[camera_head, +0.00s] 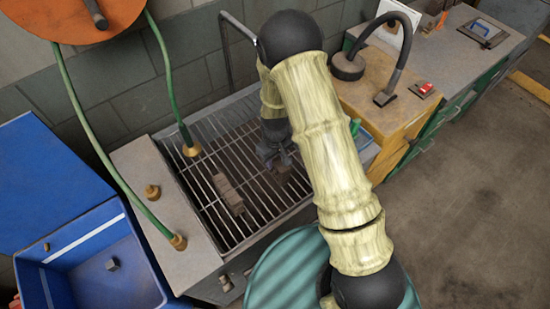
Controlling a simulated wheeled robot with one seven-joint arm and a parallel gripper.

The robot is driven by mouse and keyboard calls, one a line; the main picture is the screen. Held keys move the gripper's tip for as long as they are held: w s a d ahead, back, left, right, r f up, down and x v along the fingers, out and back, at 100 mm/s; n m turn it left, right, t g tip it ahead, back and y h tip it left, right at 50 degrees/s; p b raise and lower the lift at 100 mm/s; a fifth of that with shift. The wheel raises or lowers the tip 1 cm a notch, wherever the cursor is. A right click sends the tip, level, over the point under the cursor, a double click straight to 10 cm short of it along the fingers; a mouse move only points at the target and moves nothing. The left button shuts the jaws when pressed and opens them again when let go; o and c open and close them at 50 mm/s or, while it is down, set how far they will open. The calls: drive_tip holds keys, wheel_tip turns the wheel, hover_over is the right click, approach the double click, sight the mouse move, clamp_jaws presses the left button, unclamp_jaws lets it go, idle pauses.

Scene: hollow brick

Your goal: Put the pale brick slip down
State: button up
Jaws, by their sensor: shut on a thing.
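My gripper (277,157) is low over the metal grate (205,205) of the sink-like station, partly hidden behind my pale yellow arm. It is shut on a small brownish-grey piece, which I take to be the pale brick slip (283,174). The piece is in shadow and mostly covered by the jaws. I cannot tell whether it touches the grate. A beige-grey brick (229,194) lies on the grate to the left of my gripper, apart from it.
A blue bin (95,270) with a small grey piece (112,264) inside stands at left. Green hoses with brass ends (190,148) hang near the grate. Bare grate surrounds the brick.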

drive_tip(key=o, duration=1.1)
wheel_tip(320, 180, up, 12)
drive_tip(key=b, duration=0.2)
drive_tip(key=shift+r+b, duration=0.1)
drive_tip(key=shift+b, duration=0.25)
drive_tip(key=s+d+r+m+t, duration=0.1)
drive_tip(key=s+d+r+m, duration=0.1)
drive_tip(key=s+d, duration=0.2)
drive_tip(key=s+d+r+m, duration=0.2)
drive_tip(key=s+d+r, duration=0.1)
drive_tip(key=s+d, duration=0.1)
drive_tip(key=s+d+r+m+t, duration=0.1)
drive_tip(key=s+d+r+m, duration=0.1)
drive_tip(key=s+d+r, duration=0.1)
drive_tip(key=shift+s+d+r+m+t, duration=0.15)
drive_tip(key=shift+s+d+m, duration=0.05)
drive_tip(key=shift+s+d, duration=0.3)
drive_tip(key=shift+s+d+r+m+t, duration=0.1)
drive_tip(key=shift+s+d+m+t, duration=0.1)
drive_tip(key=shift+s+d, duration=0.3)
drive_tip(key=shift+w, duration=0.1)
